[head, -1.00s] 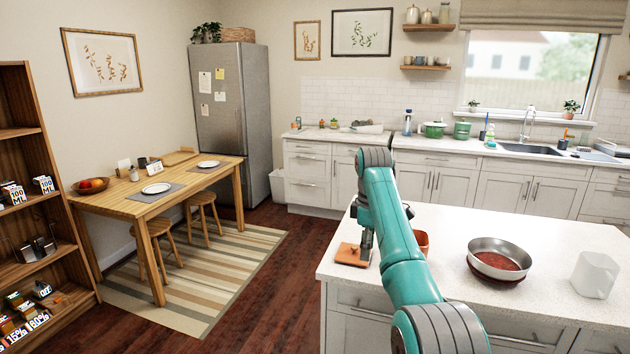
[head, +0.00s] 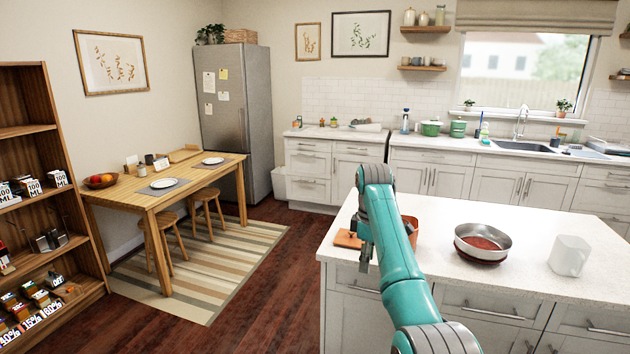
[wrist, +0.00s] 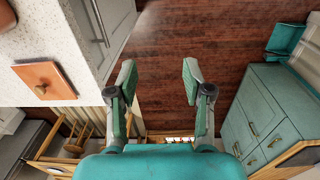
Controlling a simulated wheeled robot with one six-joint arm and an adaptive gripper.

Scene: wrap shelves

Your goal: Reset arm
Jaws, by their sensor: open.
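My gripper (head: 366,264) hangs pointing down at the left end of the white island (head: 455,220), just off its edge. In the wrist view my gripper (wrist: 159,76) has its two fingers spread wide, with nothing between them but the dark wood floor below. A flat orange square piece with a small knob (head: 347,239) lies on the island's left corner, apart from the gripper. It also shows in the wrist view (wrist: 45,81), left of the fingers. My teal arm hides part of an orange container (head: 411,228) on the island.
A steel pan (head: 482,239) and a white pitcher (head: 568,255) stand on the island to the right. A dining table (head: 150,201) with stools and a stocked shelf (head: 45,130) are at the left. The floor between table and island is clear.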

